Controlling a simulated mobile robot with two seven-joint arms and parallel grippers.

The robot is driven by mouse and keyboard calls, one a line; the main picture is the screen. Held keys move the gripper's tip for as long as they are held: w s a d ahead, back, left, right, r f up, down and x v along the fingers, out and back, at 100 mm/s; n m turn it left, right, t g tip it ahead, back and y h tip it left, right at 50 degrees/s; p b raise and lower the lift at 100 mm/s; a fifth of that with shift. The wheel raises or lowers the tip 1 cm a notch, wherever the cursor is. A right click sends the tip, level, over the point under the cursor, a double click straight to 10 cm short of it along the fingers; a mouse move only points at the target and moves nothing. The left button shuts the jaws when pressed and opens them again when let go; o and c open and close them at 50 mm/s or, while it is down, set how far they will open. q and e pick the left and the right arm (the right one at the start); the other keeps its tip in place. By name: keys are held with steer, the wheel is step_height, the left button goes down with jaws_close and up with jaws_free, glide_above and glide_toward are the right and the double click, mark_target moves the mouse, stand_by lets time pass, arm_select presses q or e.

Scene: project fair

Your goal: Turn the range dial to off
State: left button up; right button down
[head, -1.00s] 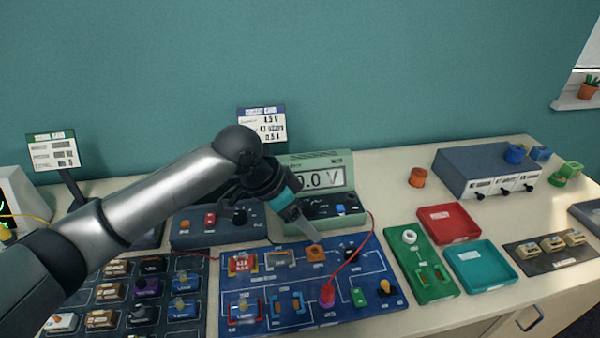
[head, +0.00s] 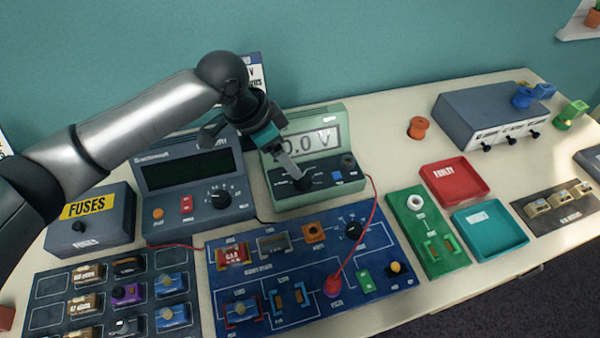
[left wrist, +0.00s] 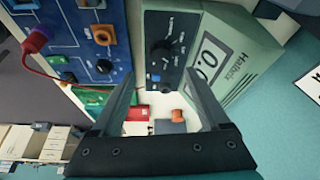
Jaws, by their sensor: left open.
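The green meter (head: 270,158) stands at the back of the table, its display reading "0.0 V". My left gripper (head: 295,172) points down at that panel. In the left wrist view the dial (left wrist: 163,53) shows whole, just beyond and between the spread fingers of the left gripper (left wrist: 160,74), with nothing held. I cannot tell whether a finger touches the dial. My right gripper is out of view.
A grey supply (head: 190,178) with its own dial (head: 219,198) stands left of the meter. The blue circuit board (head: 285,250) lies in front, with a red lead (head: 372,220) running to a red plug (head: 332,286).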

mark_target(303, 180)
arm_select(q)
steer(key=b+x, duration=0.1)
steer(key=x, duration=0.7)
steer(key=shift+w+d+f, duration=0.1)
steer(key=shift+f, duration=0.2)
jaws_close()
